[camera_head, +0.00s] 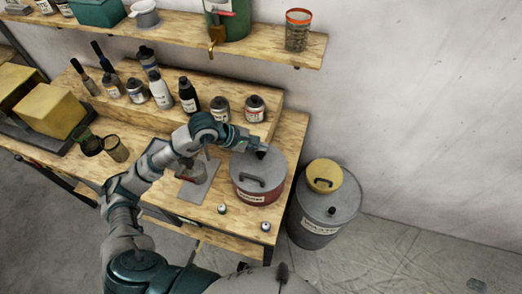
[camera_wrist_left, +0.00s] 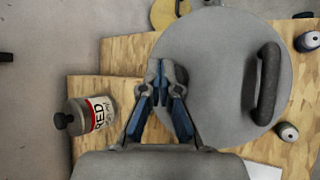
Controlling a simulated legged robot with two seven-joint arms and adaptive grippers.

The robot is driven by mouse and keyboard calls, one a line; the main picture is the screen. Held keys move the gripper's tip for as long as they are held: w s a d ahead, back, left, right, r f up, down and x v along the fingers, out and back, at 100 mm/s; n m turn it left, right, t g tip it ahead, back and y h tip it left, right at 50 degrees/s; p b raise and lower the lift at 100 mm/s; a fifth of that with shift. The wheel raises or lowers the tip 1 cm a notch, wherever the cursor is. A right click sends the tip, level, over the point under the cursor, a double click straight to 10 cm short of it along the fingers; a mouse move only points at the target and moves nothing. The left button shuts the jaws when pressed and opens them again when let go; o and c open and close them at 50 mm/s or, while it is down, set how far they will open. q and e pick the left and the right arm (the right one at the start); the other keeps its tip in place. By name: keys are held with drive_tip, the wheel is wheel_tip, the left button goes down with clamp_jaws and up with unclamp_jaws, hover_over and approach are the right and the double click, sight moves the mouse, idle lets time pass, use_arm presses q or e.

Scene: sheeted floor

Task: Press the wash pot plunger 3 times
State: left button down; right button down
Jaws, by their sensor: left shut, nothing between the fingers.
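The wash pot (camera_head: 259,193) is a dark red pot with a grey lid and a dark arched handle, standing near the right end of the bench. My left gripper (camera_head: 262,153) is over the far edge of its lid. In the left wrist view the gripper (camera_wrist_left: 160,77) is shut and empty, its blue-grey fingers together over the edge of the grey lid (camera_wrist_left: 215,55). The lid's handle (camera_wrist_left: 268,85) lies to the right of the fingers. I cannot make out a plunger; it may be hidden under the gripper. I cannot tell whether the fingertips touch anything. My right gripper is out of view.
A grey waste drum (camera_head: 318,217) with a yellow lid piece (camera_head: 324,175) stands on the floor right of the bench. Two small knob-like items (camera_head: 222,209) lie near the front edge. A shelf (camera_head: 270,42) hangs above.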

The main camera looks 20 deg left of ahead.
use_arm(q)
drive_tip(key=shift+f+b, duration=0.55)
idle(0.7)
drive_tip(key=shift+f+b, duration=0.6)
drive_tip(key=shift+f, duration=0.1)
idle(0.4)
drive_tip(key=shift+r, duration=0.1)
drive_tip(key=shift+a+r+p, duration=0.1)
drive_tip(key=shift+r+p, duration=0.4)
drive_tip(key=shift+r, duration=1.1)
drive_tip(key=shift+r+p, duration=1.25)
drive_tip(key=shift+r, duration=1.3)
